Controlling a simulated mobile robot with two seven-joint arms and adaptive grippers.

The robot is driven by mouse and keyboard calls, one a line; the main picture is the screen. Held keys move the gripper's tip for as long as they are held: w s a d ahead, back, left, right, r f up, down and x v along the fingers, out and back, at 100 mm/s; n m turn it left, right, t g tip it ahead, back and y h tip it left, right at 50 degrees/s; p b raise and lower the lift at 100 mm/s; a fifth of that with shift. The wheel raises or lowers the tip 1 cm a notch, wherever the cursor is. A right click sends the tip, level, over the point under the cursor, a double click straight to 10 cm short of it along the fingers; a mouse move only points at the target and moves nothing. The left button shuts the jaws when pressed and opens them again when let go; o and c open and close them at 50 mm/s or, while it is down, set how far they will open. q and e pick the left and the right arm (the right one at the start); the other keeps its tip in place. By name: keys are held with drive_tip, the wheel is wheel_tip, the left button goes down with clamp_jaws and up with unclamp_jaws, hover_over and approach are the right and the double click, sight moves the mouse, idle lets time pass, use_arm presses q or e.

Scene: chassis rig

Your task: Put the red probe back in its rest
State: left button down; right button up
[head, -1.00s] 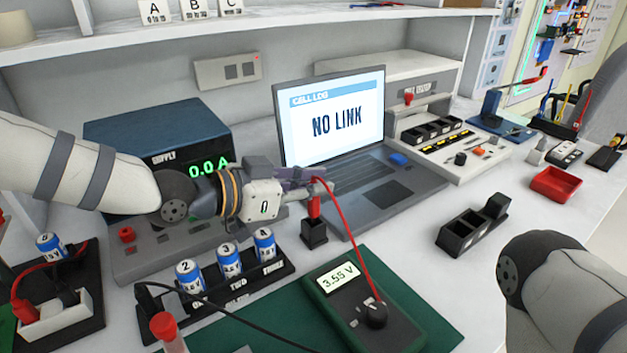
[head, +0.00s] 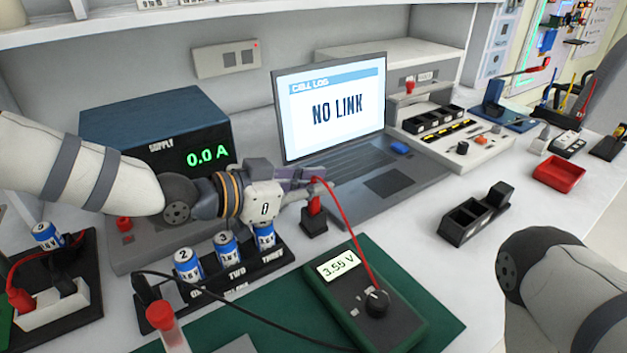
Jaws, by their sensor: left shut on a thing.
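The red probe (head: 314,204) stands about upright at the middle of the bench, with a red lead running from its top to the meter (head: 358,292). My left gripper (head: 318,189) is shut on its upper part, and the fingers hide the top. The probe's lower end meets a small black block, its rest (head: 314,224). The tip is hidden; I cannot tell how deep it sits in the block. The meter lies on a green mat (head: 240,320) and reads 3.55 V. My right gripper is out of view; only part of that arm shows at lower right.
The laptop (head: 400,186) stands just behind the rest. A battery holder (head: 225,278) with cells is at left, below my left gripper. A black cable crosses the front.

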use_arm(q)
drive_tip(key=shift+f, duration=0.4)
drive_tip(key=c, duration=1.5)
unclamp_jaws()
wheel_tip(320, 180, up, 10)
drive_tip(key=shift+r, duration=0.1)
